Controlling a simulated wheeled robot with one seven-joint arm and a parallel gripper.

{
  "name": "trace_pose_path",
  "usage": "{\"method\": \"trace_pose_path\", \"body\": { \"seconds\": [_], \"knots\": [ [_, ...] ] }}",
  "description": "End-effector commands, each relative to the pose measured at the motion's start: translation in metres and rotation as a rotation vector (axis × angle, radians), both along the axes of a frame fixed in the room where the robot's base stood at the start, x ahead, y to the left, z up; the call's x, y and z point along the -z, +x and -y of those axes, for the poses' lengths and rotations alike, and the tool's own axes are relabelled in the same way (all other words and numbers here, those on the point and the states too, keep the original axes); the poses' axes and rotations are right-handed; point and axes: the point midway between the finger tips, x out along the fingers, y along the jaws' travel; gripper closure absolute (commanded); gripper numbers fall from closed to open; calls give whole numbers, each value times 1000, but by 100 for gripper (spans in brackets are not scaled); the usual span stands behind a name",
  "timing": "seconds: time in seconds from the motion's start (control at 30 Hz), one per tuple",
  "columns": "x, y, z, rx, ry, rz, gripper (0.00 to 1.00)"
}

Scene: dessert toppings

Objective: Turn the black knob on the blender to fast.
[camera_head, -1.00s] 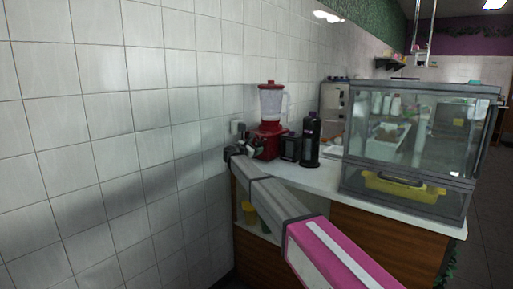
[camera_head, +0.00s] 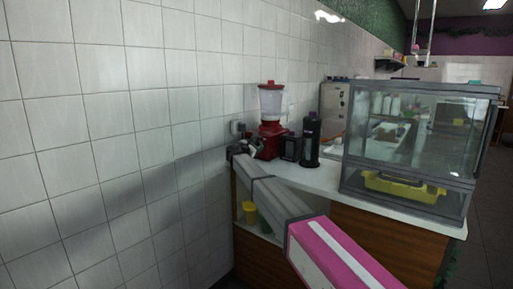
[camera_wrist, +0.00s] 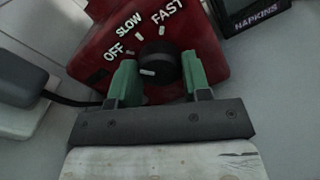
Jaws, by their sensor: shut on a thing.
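The blender (camera_head: 269,142) stands on the counter against the tiled wall, with a red base and a pale jar under a red lid. In the wrist view its red base (camera_wrist: 92,62) carries the white words OFF, SLOW and FAST around the black knob (camera_wrist: 158,66). My gripper (camera_wrist: 160,76) has its green fingers on both sides of the knob and is shut on it. A short white mark shows on the knob near the left finger; which word it points at is hard to tell. In the head view the knob is hidden by my gripper (camera_head: 250,147).
A dark bottle (camera_head: 311,140) and a black napkin box (camera_head: 290,147) stand right of the blender. A glass display case (camera_head: 420,145) stands further right on the white counter (camera_head: 318,178). A grey plug with a black cable (camera_wrist: 62,98) lies left of the base in the wrist view.

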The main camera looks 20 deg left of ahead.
Motion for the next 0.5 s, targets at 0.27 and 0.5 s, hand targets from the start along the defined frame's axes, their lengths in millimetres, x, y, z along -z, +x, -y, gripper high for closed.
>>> {"method": "trace_pose_path", "body": {
  "seconds": [0.27, 0.5],
  "knots": [
    [0, 0, 0, 1, 174, 71, 80],
    [0, -1, 0, 1, 383, 158, 80]
  ]
}}
